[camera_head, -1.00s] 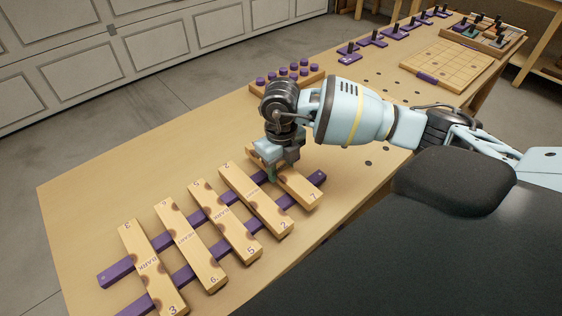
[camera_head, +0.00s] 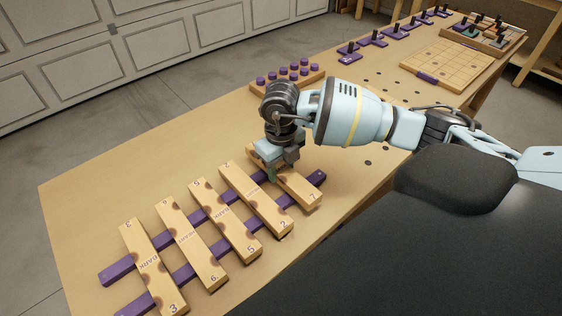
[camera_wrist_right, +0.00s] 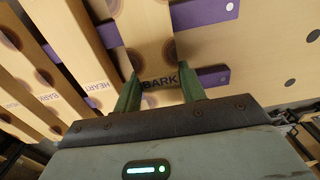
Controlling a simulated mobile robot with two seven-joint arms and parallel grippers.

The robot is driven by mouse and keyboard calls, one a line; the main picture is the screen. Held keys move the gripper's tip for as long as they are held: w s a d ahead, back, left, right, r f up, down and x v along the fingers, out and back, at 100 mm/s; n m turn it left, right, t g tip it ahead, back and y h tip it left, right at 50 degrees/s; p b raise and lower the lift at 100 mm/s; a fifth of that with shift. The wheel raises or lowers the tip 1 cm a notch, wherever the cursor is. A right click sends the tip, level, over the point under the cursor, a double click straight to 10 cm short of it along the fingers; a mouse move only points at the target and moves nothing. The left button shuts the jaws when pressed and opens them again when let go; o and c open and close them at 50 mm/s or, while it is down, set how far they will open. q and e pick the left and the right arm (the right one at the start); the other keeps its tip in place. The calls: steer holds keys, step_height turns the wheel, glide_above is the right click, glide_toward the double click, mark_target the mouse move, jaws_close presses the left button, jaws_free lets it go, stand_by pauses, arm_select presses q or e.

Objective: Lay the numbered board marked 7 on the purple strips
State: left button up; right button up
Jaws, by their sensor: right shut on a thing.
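The board marked 7 (camera_head: 305,190) is a light wooden plank with dark round patches, at the right end of a row of boards. It lies across the two purple strips (camera_head: 318,178), whose right ends show past it. My right gripper (camera_head: 279,173) is over its middle, and hides part of it. In the right wrist view, the green fingers (camera_wrist_right: 160,90) sit on either side of the board (camera_wrist_right: 148,25), at the word BARK, shut on it. My left gripper is not in view.
Boards marked 2 (camera_head: 257,200), 5 (camera_head: 226,222), 6 (camera_head: 191,246) and 3 (camera_head: 150,270) lie across the strips to the left. A peg tray (camera_head: 315,78) stands behind my right gripper. A grid board (camera_head: 450,62) lies at the far right.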

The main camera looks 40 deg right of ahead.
stand_by(0.3)
steer(key=shift+f, duration=0.2)
stand_by(0.6)
steer(key=shift+f, duration=0.4)
steer(key=shift+f, duration=0.1)
stand_by(0.3)
steer(key=shift+f, duration=0.15)
stand_by(0.4)
stand_by(1.0)
steer(key=o, duration=1.2)
steer(key=shift+c, duration=0.2)
